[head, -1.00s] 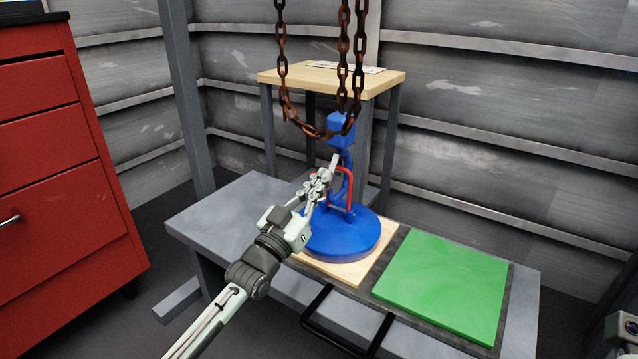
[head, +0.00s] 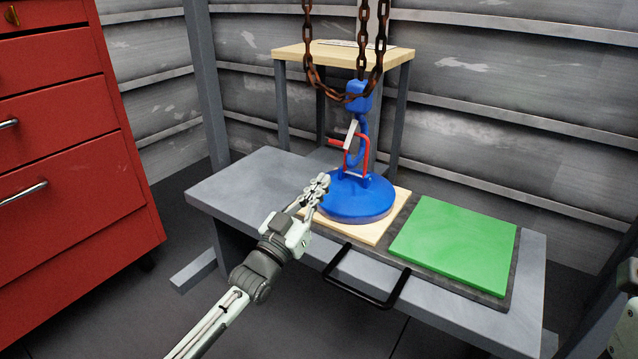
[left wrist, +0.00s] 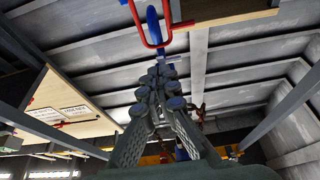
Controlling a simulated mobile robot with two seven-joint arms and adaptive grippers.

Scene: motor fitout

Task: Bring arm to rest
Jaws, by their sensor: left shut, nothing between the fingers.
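My left gripper (head: 320,188) is shut and empty, just left of the blue round-based piece (head: 352,203) in the head view. It overlaps the left edge of the base in the picture; I cannot tell whether they touch. In the left wrist view, the closed fingers (left wrist: 165,78) point up towards a red handle (left wrist: 134,22). The red handle (head: 366,150) stands above the base, by a blue hook (head: 360,97) hung with rusty chain (head: 364,45). My right gripper is not in view.
The blue piece stands on a pale wooden board (head: 373,234) on a grey bench (head: 235,190). A green panel (head: 455,245) lies to its right, a black bar handle (head: 365,297) in front. A wooden-topped stand (head: 290,52) is behind. A red drawer cabinet (head: 75,190) stands left.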

